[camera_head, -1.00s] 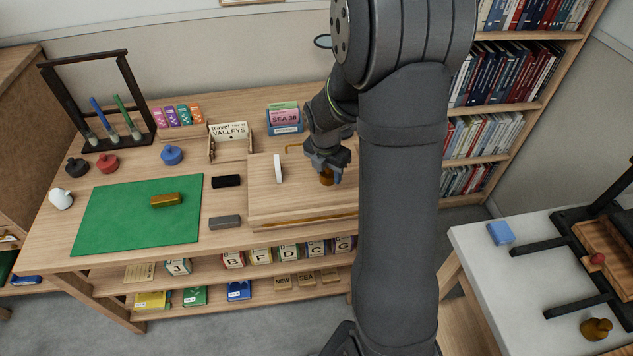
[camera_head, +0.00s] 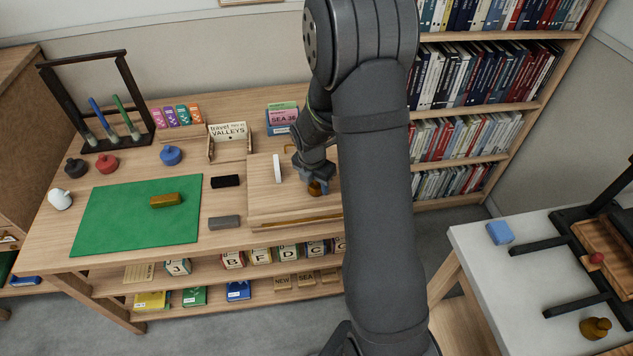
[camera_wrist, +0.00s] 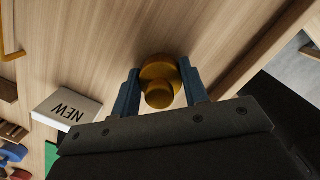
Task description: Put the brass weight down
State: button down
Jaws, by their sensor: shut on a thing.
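My gripper (camera_head: 314,180) is shut on the brass weight (camera_head: 315,189), a small round piece with a knob. In the wrist view, the weight (camera_wrist: 160,72) sits between the two blue-grey fingers of my gripper (camera_wrist: 160,92), knob toward the camera. It is over the right part of the pale wooden board (camera_head: 262,205) on the desk. Whether its base touches the board or hangs just above it, I cannot tell. A similar brass-coloured weight (camera_head: 595,328) stands on the white table at the right.
A brass-coloured bar (camera_head: 165,200) lies on the green mat (camera_head: 120,225). Black (camera_head: 225,181) and grey (camera_head: 224,222) blocks lie between mat and board.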

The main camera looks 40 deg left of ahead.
aim_at(313, 187)
jog(key=c, duration=0.8)
grip_release()
jog(key=r, duration=0.4)
jog(key=s+r, duration=0.1)
jog(key=r, duration=0.7)
jog(key=shift+s, duration=0.4)
jog(key=f, duration=0.4)
jog(key=w+f, duration=0.1)
jog(key=f, duration=0.7)
jog(key=shift+w+f, duration=0.25)
jog(key=shift+w, duration=0.15)
notch_tip(313, 187, up, 2)
jog(key=shift+r, duration=0.55)
